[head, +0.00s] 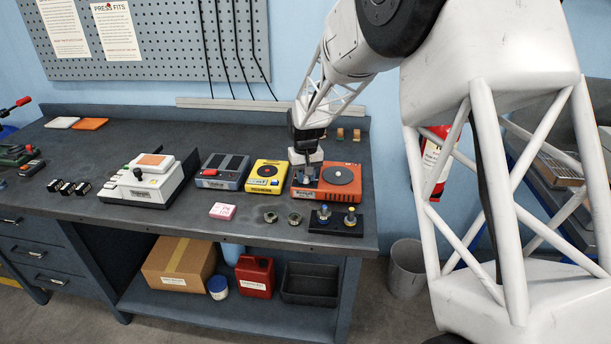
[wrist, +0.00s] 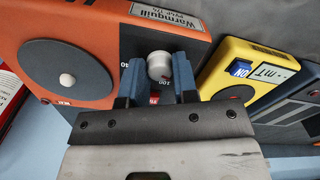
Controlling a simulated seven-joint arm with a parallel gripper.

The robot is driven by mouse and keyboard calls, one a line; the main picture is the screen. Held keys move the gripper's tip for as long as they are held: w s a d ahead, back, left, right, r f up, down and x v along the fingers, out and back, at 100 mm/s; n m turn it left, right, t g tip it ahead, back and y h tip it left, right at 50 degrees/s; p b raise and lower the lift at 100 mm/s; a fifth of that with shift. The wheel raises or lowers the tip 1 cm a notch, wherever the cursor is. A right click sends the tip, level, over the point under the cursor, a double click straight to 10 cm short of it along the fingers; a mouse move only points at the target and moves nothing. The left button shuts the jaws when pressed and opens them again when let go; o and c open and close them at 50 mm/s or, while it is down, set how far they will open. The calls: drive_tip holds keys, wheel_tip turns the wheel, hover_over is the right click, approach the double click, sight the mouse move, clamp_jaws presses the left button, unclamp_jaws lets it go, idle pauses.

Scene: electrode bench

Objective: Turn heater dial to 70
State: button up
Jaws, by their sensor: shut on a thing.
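The heater is an orange box (head: 344,195) with a dark round plate at the bench's right end. In the wrist view the heater (wrist: 105,20) bears a "Warmquill" label and fills the upper left. Its dial (wrist: 158,65) is a small pale grey knob on a dark panel. Figures reading about 40 and 100 show around it; other figures are hidden by my fingers. My gripper (wrist: 158,78) is shut on the dial, one blue-grey finger on each side. In the head view my gripper (head: 306,180) is over the heater's left part. The dial's exact setting is not legible.
A yellow device (head: 266,176) stands close to the heater's left, with a grey device (head: 223,171) beyond it. A dark stand with two knobbed posts (head: 336,222) is in front. A pink box (head: 222,211) and two small rings lie near the front edge.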

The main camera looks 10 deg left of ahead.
sight(305, 176)
drive_tip(key=o, duration=0.9)
drive_tip(key=shift+r, duration=3.95)
